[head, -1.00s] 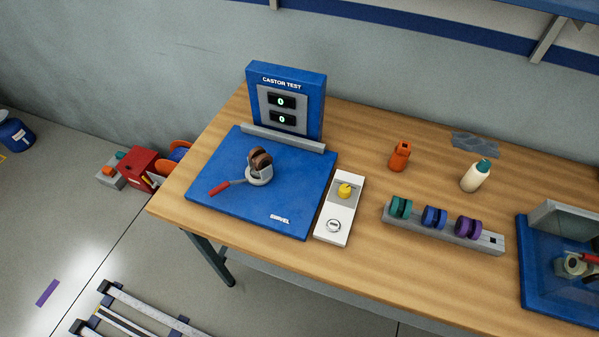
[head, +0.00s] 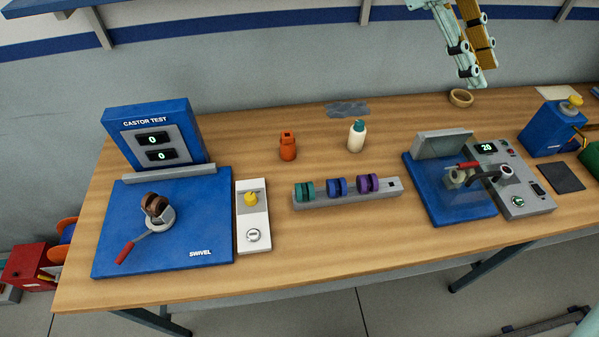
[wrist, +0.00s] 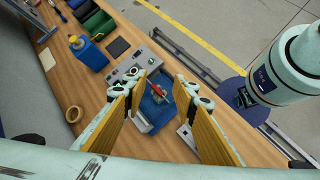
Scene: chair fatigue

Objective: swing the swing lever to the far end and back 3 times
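The swing lever (head: 140,240) has a red handle and a grey arm. It belongs to the castor fixture on the blue SWIVEL plate (head: 110,255) at the left of the bench in the head view. The handle points to the front left, away from the brown castor wheel (head: 155,204). My gripper (head: 476,78) is at the top right of the head view, above the bench and far from the lever. It also shows in the wrist view (wrist: 156,88), its tan-padded fingers wide apart and empty. The swing lever is not clearly identifiable in the wrist view.
The CASTOR TEST display (head: 158,147) reads 0 and 0. A white box with a yellow knob (head: 254,225) stands right of the plate. A rack of colored wheels (head: 345,198), an orange bottle (head: 288,148), a white bottle (head: 356,137) and another blue fixture (head: 440,205) stand farther right.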

